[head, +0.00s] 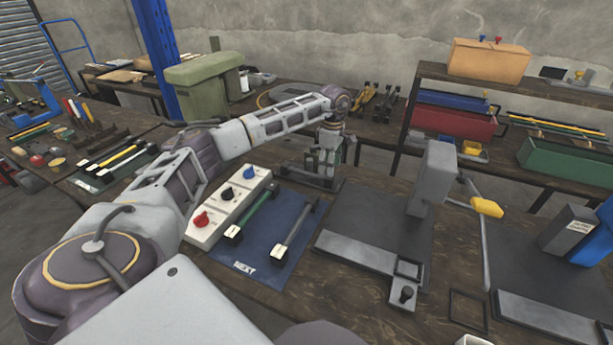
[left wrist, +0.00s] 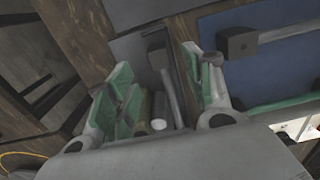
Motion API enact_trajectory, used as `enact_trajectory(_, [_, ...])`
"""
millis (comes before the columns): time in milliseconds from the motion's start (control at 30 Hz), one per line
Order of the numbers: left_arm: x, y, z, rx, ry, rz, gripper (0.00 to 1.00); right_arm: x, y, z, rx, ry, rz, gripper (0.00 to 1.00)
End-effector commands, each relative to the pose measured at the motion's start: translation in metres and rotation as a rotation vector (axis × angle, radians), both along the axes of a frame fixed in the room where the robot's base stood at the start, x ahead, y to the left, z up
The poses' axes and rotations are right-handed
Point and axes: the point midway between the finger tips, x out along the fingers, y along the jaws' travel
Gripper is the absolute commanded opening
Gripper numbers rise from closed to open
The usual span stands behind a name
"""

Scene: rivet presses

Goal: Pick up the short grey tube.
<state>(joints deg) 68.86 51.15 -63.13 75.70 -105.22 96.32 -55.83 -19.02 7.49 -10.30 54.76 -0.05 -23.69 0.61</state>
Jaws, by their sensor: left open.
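My left gripper (head: 326,160) is open above a dark rack (head: 312,180) behind the blue mat. In the left wrist view its green-padded fingers (left wrist: 162,88) stand apart. Between them, as seen from the wrist, are a pale-ended short grey tube (left wrist: 158,112), an olive tube (left wrist: 143,106) and a grey rod with a dark square head (left wrist: 157,60). I cannot tell whether the fingers touch any of these. The gripper hides these pieces in the head view. A longer grey bar with black ends (head: 295,229) lies on the mat. My right gripper is not in view.
The blue mat (head: 262,254) also carries a green bar (head: 253,214). A white box with coloured knobs (head: 222,215) stands left of it. A grey press (head: 430,180) stands to the right on a dark plate. A green bin (head: 205,85) stands behind my left arm.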

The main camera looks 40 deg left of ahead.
Motion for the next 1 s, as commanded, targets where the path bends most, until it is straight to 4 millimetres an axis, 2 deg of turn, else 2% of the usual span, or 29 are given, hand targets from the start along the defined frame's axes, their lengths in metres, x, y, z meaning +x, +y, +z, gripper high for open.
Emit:
enact_trajectory(167, [0.0, 0.0, -0.012, 0.0, 0.0, 0.0, 0.52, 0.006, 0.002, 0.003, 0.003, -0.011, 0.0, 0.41])
enact_trajectory(633, [0.0, 0.001, -0.017, 0.001, 0.001, 0.0, 0.52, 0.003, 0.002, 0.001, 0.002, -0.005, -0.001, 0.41])
enact_trajectory(1000, [-0.001, 0.008, -0.054, 0.001, 0.001, 0.001, 0.52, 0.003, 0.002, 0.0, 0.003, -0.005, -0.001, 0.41])
